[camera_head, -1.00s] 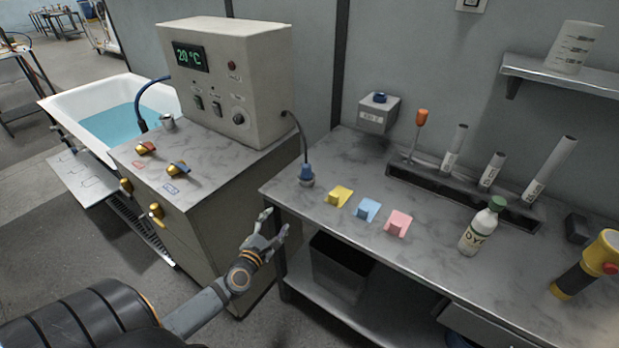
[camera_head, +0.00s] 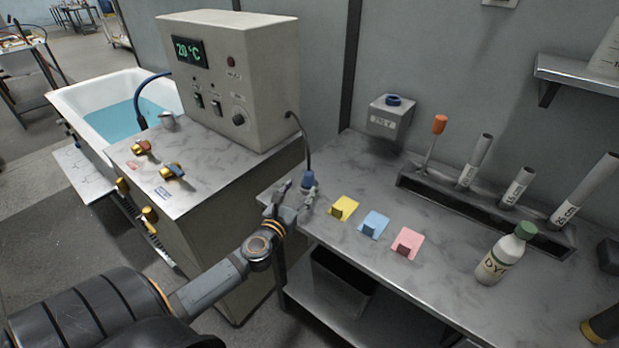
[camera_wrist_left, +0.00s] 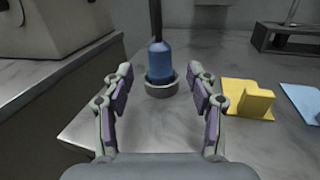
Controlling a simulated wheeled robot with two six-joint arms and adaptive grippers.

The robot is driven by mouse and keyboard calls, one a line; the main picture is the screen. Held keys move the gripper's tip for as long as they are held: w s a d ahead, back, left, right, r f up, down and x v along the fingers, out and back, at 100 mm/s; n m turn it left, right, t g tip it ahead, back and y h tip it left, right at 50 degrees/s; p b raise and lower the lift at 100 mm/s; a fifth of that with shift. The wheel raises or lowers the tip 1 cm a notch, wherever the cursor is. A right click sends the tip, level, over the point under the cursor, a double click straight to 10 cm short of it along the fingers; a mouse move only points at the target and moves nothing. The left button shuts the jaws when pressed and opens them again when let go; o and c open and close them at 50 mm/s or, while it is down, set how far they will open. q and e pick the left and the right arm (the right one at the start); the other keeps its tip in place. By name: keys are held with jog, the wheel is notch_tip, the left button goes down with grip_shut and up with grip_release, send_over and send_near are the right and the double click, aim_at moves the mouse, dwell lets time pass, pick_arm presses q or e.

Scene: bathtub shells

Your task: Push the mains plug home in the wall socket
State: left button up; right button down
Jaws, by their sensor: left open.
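The blue mains plug (camera_head: 308,179) stands upright in a small round holder at the left end of the bench, its dark cable (camera_head: 303,135) running up to the control box. In the left wrist view the plug (camera_wrist_left: 160,62) sits in its grey ring holder (camera_wrist_left: 162,88). My left gripper (camera_head: 296,192) is open, its fingers on either side of the plug's line and short of it. The wrist view shows the two fingertips (camera_wrist_left: 160,80) apart with nothing held. The wall socket (camera_head: 390,117) is a grey box with a blue round top on the back wall. My right gripper is out of view.
Yellow (camera_head: 343,207), blue (camera_head: 374,225) and pink (camera_head: 407,243) blocks lie right of the plug. A dye bottle (camera_head: 504,256) and a rack (camera_head: 480,212) with tubes and an orange-handled tool stand further right. The control box (camera_head: 228,85) stands left.

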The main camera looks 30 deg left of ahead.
aim_at(307, 180)
pick_arm(q)
jog(key=shift+w+a+f, duration=0.1)
jog(key=shift+w+a, duration=0.05)
jog(key=shift+w, duration=0.5)
jog(key=shift+w+a+f, duration=0.1)
jog(key=shift+w, duration=0.65)
jog(key=shift+w+a+r, duration=0.1)
jog(key=shift+w+a, duration=0.05)
jog(key=shift+w, duration=0.5)
jog(key=w, duration=0.2)
jog(key=w+p, duration=0.1)
jog(key=shift+w+a+f, duration=0.25)
jog(key=shift+w+a, duration=0.05)
jog(key=shift+w, duration=0.05)
jog(key=shift+f, duration=0.1)
jog(key=shift+s, duration=0.1)
jog(key=shift+c, duration=1.6)
grip_shut()
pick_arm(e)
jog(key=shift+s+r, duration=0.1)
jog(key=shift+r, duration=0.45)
